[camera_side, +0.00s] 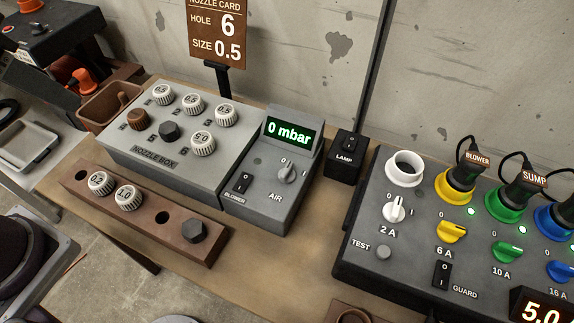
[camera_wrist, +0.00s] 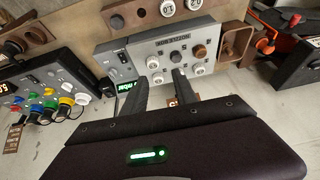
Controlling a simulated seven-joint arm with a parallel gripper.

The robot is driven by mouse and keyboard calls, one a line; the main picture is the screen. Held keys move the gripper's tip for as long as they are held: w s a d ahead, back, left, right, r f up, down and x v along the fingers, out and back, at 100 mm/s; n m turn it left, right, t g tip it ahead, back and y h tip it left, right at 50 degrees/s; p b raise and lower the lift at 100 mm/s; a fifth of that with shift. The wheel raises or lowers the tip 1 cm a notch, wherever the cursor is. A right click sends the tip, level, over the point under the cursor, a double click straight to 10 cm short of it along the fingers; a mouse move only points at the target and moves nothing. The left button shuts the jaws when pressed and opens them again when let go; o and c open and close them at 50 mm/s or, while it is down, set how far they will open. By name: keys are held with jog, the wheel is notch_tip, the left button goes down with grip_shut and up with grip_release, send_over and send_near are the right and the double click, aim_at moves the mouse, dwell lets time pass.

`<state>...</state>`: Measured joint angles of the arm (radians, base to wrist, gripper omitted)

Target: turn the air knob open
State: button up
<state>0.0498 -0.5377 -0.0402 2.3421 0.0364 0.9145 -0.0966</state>
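The air knob (camera_side: 287,172) is a small grey knob on the grey air unit (camera_side: 262,218), with marks 0 and I by it. I cannot tell exactly which mark it points to. The green display (camera_side: 289,132) above it reads 0 mbar. The air unit also shows in the wrist view (camera_wrist: 121,60), left of the nozzle box, with the knob too small to make out. My gripper (camera_wrist: 161,88) is open and empty, its two dark fingers apart in front of the nozzle box and display. It is not in the side view.
The nozzle box (camera_side: 168,150) with several knobbed nozzles joins the air unit's left side. A black blower switch (camera_side: 243,182) sits left of the knob. A lamp switch box (camera_side: 346,155) and the power panel (camera_side: 400,265) stand right. A brown nozzle rack (camera_side: 145,222) lies in front.

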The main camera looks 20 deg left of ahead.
jog(key=w+d+f+g, duration=0.1)
jog(key=w+d, duration=0.2)
jog(key=w, duration=0.2)
jog(key=w+d+g, duration=0.1)
jog(key=w+d, duration=0.2)
jog(key=w, duration=0.2)
jog(key=g, duration=0.3)
send_over(287, 168)
notch_tip(287, 168, down, 19)
jog(key=shift+s+f, duration=0.1)
notch_tip(287, 168, down, 6)
jog(key=shift+r, duration=0.1)
jog(key=shift+f, duration=0.6)
grip_shut()
